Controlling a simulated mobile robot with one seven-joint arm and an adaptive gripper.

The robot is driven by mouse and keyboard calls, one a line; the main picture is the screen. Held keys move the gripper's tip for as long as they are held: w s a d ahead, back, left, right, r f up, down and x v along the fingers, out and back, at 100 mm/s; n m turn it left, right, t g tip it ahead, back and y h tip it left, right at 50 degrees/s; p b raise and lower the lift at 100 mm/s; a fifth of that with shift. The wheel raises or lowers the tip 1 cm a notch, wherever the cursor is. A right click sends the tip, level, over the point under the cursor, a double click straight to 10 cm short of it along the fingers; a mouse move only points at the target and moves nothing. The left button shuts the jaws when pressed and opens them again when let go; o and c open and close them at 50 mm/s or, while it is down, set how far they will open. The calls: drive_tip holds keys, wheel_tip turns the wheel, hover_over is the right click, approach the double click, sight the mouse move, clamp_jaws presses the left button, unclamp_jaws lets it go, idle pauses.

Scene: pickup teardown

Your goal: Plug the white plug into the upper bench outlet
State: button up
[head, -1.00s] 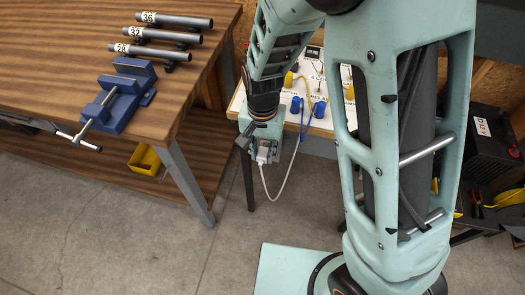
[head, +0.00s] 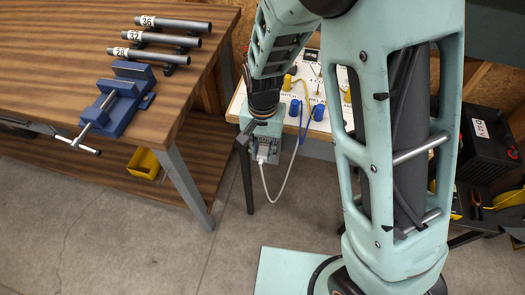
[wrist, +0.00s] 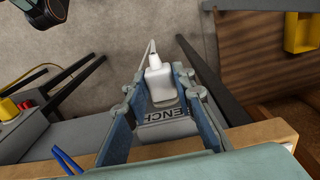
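The white plug (wrist: 160,83) shows in the wrist view between the two blue-grey fingers of my gripper (wrist: 160,72). The fingers flank it closely; I cannot tell whether both touch it. A white cable runs from its back. Below it in the wrist view is a grey part with a BENCH label (wrist: 172,117). In the head view the plug (head: 263,157) is small beneath my gripper (head: 258,140), at the edge of the white panel, with its cable hanging in a loop. The outlet openings are hidden, and I cannot tell whether the plug is seated.
The white panel (head: 318,124) carries blue and yellow connectors and wires. To the left, a wooden workbench (head: 60,50) holds a blue vise (head: 118,100) and labelled pipes. A yellow bin (head: 144,163) sits on its lower shelf. A dark battery (head: 485,140) is at right.

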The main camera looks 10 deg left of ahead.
sight(263, 152)
drive_tip(key=o, duration=0.5)
drive_tip(key=shift+w, duration=0.1)
drive_tip(key=shift+c, duration=0.2)
wheel_tip(263, 152, up, 12)
